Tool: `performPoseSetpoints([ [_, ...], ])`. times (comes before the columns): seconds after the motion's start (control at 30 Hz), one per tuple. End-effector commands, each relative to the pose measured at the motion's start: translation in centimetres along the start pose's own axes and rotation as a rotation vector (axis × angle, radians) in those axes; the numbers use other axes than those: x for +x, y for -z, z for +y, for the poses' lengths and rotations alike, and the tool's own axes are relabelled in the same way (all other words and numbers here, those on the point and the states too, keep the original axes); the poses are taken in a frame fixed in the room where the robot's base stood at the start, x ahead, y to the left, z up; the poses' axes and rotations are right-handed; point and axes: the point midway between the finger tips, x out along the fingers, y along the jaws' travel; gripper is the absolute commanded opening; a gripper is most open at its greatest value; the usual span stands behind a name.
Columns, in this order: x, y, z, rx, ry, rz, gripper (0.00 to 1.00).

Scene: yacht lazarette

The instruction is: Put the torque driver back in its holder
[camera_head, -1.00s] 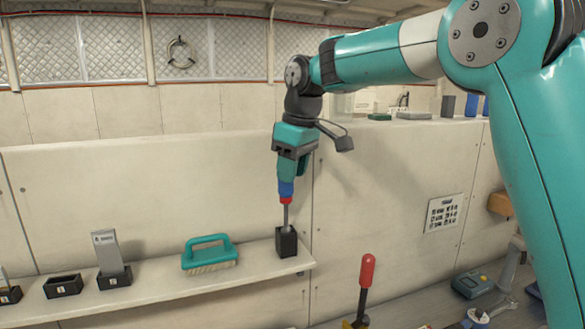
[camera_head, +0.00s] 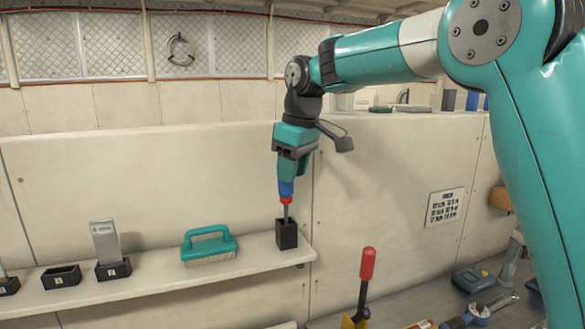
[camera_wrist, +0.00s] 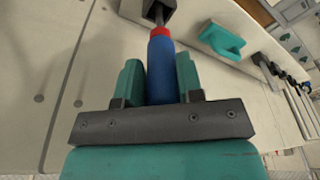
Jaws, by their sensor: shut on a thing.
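The torque driver (camera_head: 286,190) has a blue handle, a red collar and a grey shaft, and hangs nearly upright, shaft down. My gripper (camera_head: 291,176) is shut on its handle. The black box-shaped holder (camera_head: 287,234) stands at the right end of the shelf, right below the driver. The lower shaft goes into the holder's top and its tip is hidden; the red collar stays above the rim. In the wrist view the blue handle (camera_wrist: 162,72) lies between my teal fingers, with the holder (camera_wrist: 130,8) at the top edge.
A teal-handled brush (camera_head: 208,246) sits on the shelf (camera_head: 160,278) left of the holder. Farther left are a black block with a grey plate (camera_head: 106,248) and an empty-looking black holder (camera_head: 61,275). A red-handled tool (camera_head: 366,275) stands lower right.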

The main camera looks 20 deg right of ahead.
Motion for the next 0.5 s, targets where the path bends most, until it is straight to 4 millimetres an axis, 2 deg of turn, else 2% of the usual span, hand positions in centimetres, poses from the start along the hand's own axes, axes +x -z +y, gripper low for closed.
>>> performPoseSetpoints([
  [0.4,0.91,-0.17,0.0,0.0,0.0,0.0,0.0],
  [0.43,0.89,-0.17,0.0,0.0,0.0,0.0,0.36],
  [0.5,0.82,-0.16,0.0,0.0,0.0,0.0,0.53],
])
